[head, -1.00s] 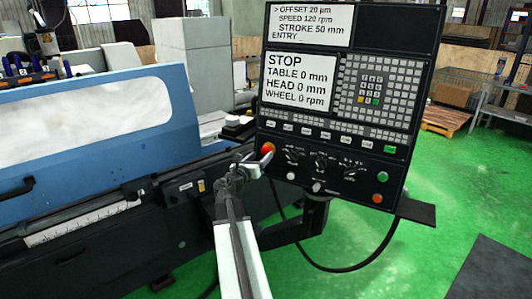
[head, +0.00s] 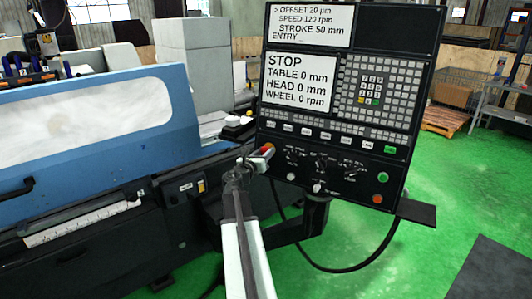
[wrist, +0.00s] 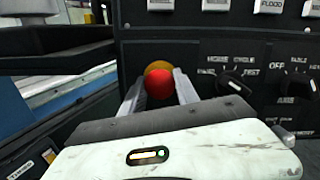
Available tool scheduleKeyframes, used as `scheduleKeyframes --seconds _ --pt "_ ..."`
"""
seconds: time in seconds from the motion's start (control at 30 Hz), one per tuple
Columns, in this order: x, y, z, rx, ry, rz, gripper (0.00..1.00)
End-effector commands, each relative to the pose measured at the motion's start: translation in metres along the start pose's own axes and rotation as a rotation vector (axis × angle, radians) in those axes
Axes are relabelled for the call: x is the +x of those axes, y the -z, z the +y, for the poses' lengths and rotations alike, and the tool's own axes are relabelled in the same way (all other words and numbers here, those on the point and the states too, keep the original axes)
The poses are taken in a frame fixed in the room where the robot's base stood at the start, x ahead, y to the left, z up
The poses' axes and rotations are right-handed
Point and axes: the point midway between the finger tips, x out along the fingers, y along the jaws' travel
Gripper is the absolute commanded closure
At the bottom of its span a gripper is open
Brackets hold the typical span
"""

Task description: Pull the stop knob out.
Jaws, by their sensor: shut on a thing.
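The red stop knob (wrist: 160,86) sits on the black control panel (wrist: 205,50), with a yellow-orange ring (wrist: 157,68) behind it. In the head view the knob (head: 267,148) shows at the panel's lower left, partly covered by my gripper (head: 257,154). In the wrist view my gripper (wrist: 159,88) has one finger on each side of the knob and is shut on it. The lower part of the knob is hidden behind the gripper body. I cannot tell how far the knob stands out from the panel.
Rotary switches (wrist: 235,84) lie just right of the knob. A green button (head: 383,177) and a red button (head: 377,199) sit at the panel's lower right. The blue machine cover (head: 90,120) is to the left.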

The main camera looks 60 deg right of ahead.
Motion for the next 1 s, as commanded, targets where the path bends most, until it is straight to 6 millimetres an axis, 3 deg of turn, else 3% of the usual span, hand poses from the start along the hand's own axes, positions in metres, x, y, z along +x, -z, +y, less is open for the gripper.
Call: scheduleKeyframes --seconds 0.1,0.3,0.33,0.4,0.77,1.0 --pt "-0.011 -0.002 -0.002 0.0 0.004 0.002 1.0" --pt "-0.01 -0.001 -0.002 0.001 0.005 0.002 1.0" --pt "-0.01 -0.001 -0.002 0.001 0.005 0.002 0.55" --pt "-0.01 -0.001 -0.002 0.0 0.004 0.002 0.41" --pt "-0.013 -0.001 -0.001 0.0 0.002 0.001 0.41" --pt "-0.05 -0.001 -0.003 0.0 0.0 0.001 0.41"
